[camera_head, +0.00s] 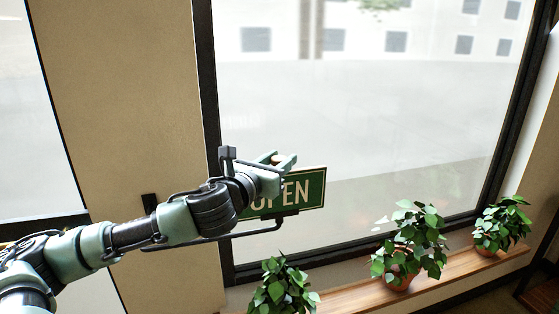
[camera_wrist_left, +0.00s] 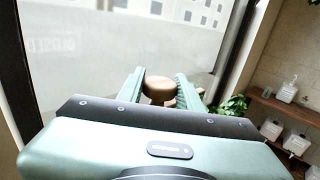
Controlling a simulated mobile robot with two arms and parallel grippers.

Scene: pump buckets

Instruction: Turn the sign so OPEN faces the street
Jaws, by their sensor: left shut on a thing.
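The green sign (camera_head: 311,190) has a pale border and pale letters. The letters "PEN" show on the face toward me, and my gripper and arm cover its left part. It sits in front of the window, above a dark bracket (camera_head: 262,229). My left gripper (camera_head: 279,161) is at the sign's top edge, shut on a brown, rounded knob. In the left wrist view the knob (camera_wrist_left: 158,87) sits between the two green fingers, and the sign is hidden there. My right gripper is in neither view.
The large window (camera_head: 400,110) with its dark frame (camera_head: 209,90) is just behind the sign. Several potted plants (camera_head: 410,240) stand along the wooden sill (camera_head: 350,299) below. In the left wrist view, shelves (camera_wrist_left: 283,108) with white containers are at the right.

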